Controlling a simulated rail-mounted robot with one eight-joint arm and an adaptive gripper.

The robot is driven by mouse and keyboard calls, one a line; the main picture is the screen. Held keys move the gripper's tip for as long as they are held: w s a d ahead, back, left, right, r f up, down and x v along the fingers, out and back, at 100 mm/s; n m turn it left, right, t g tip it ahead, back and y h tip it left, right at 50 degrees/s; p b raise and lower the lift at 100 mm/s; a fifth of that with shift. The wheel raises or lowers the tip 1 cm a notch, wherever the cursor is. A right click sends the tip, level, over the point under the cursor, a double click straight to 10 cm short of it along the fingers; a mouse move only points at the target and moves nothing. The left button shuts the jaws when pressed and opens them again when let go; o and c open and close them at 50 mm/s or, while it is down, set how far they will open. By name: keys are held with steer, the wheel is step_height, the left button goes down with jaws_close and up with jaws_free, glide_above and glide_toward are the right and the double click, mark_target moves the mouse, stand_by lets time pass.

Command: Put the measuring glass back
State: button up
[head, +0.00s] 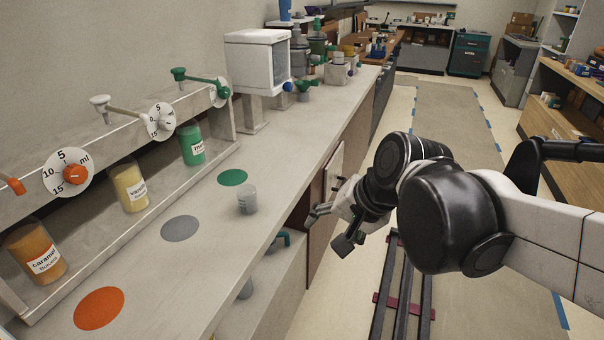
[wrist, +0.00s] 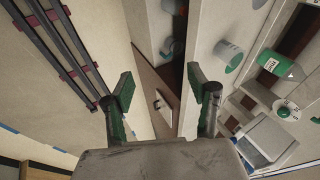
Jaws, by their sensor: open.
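A small clear measuring glass (head: 247,200) stands upright on the counter near its front edge, just in front of the green disc (head: 232,177). In the wrist view the glass (wrist: 230,54) is right of my gripper's fingers. My gripper (head: 330,226) is open and empty, off the counter's front edge and to the right of the glass. In the wrist view its two fingers (wrist: 160,88) are wide apart with nothing between them.
Caramel (head: 36,252), vanilla (head: 130,188) and green (head: 192,145) syrup bottles stand under dial taps along the back. Orange (head: 98,307) and grey (head: 181,229) discs mark the counter. A white machine (head: 258,62) stands farther back.

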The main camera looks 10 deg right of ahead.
steer(key=s+d+n+t+h, duration=0.1)
steer(key=s+d+n+h, duration=0.2)
steer(key=s+n, duration=0.3)
steer(key=shift+s+d+f+n+t, duration=0.2)
steer(key=shift+s+d+n+t, duration=0.15)
steer(key=shift+d, duration=0.2)
step_height(320, 180, up, 2)
steer(key=shift+r+p, duration=0.25)
steer(key=shift+p, duration=1)
